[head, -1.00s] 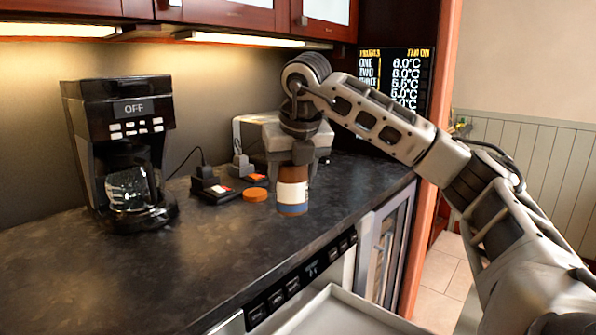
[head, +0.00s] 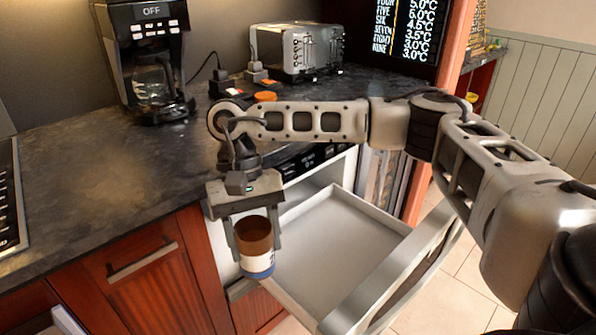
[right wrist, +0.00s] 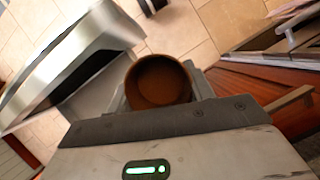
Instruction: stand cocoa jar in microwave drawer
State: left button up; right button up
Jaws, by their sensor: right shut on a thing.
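The cocoa jar (head: 257,262) is a brown jar with a white and blue label, its brown top facing up. My right gripper (head: 255,240) is shut on it and holds it upright, slightly tilted. In the right wrist view the jar (right wrist: 158,82) shows from above between the fingers. The microwave drawer (head: 350,228) is pulled open, with a light grey, empty floor. In the head view the jar appears at the drawer's left side; I cannot tell whether it is over the drawer or beside it. My left gripper is not in view.
A dark countertop (head: 70,185) runs along the back left, above red wood cabinets (head: 150,275). A coffee maker (head: 150,60), a toaster (head: 300,50) and an orange lid (head: 265,97) are on it. The drawer's thick front (head: 385,285) stands towards the lower right.

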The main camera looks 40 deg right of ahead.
aim_at(353, 267)
jog(key=k, duration=1.3)
jog(key=z, duration=0.7)
jog(key=i, duration=1.4)
jog(key=u, duration=0.7)
